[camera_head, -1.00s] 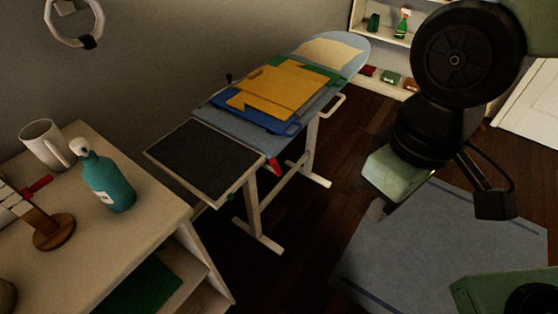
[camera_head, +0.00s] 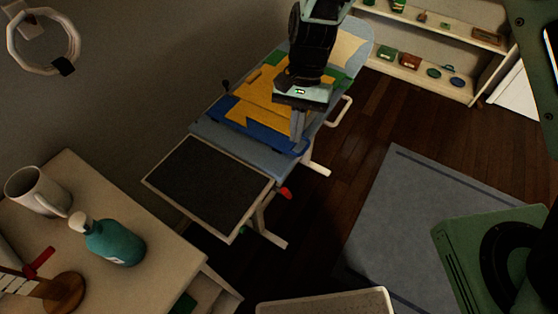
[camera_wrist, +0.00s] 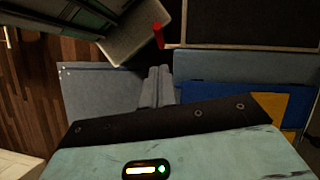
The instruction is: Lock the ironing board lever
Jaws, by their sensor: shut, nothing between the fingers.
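The ironing board (camera_head: 200,132) stands against the wall with a dark rest panel (camera_head: 205,186) at its near end. A red lever (camera_head: 285,193) sticks out below the board's right edge, near that panel. In the wrist view the red lever (camera_wrist: 158,36) shows at the top centre, beyond the fingertips and apart from them. My gripper (camera_head: 297,136) points down at the board's right edge, above and beyond the lever in the head view. Its fingers (camera_wrist: 160,72) are together and empty. The lever's mount is hidden under the board.
Yellow and blue folded pieces (camera_head: 262,108) lie on the board. A white handle (camera_head: 340,111) juts from its right side. A cabinet with a teal bottle (camera_head: 115,242) and a mug (camera_head: 36,190) stands at left. A blue rug (camera_head: 430,200) covers the floor at right; shelves (camera_head: 450,88) stand behind.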

